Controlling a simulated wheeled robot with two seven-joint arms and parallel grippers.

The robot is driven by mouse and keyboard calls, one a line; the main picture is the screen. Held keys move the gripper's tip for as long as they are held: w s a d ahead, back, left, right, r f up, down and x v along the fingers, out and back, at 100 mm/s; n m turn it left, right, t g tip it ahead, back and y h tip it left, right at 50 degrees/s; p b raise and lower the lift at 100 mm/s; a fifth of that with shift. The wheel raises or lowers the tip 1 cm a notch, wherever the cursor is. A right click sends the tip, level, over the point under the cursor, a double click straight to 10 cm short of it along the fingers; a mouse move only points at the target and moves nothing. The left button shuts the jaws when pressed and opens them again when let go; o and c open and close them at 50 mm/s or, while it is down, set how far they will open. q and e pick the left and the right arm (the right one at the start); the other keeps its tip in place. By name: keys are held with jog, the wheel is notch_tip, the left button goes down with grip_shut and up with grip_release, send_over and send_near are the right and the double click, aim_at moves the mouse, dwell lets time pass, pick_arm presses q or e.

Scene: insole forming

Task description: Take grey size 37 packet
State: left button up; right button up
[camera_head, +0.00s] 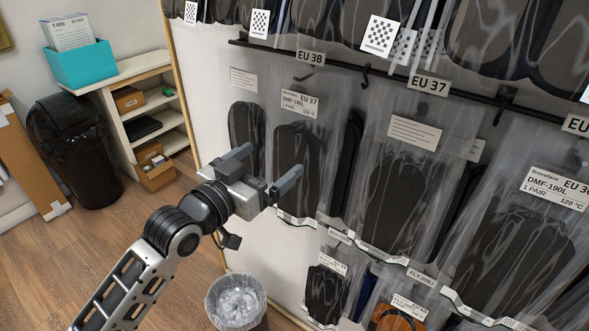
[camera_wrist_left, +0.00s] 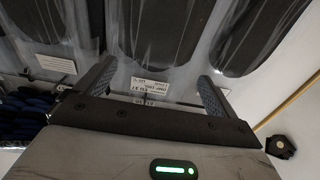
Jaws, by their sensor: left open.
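A clear packet with a dark grey insole and a label reading EU 37, DMF-190L (camera_head: 298,150) hangs on the wall rack below the EU 38 tag. My left gripper (camera_head: 270,163) is open and empty in front of this packet's left edge. In the left wrist view, the jaws (camera_wrist_left: 155,88) stand apart on either side of an upside-down white label, with a dark insole packet (camera_wrist_left: 155,35) beyond. I cannot tell whether they touch the plastic. Another dark packet (camera_head: 400,190) hangs to the right below the EU 37 tag. My right gripper is not in view.
A packet labelled EU 36 (camera_head: 520,230) hangs further right. Smaller packets (camera_head: 326,290) hang below, and others hang above. A lined waste bin (camera_head: 236,300) stands on the floor below. A black bin (camera_head: 75,150) and a shelf unit (camera_head: 150,110) are at the left.

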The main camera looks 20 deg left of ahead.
aim_at(292, 147)
pick_arm(q)
jog(key=x, duration=0.5)
jog(key=shift+w+d+f+p, duration=0.1)
jog(key=shift+w+d+p, duration=0.05)
jog(key=shift+d+p, duration=0.3)
jog(key=c, duration=1.4)
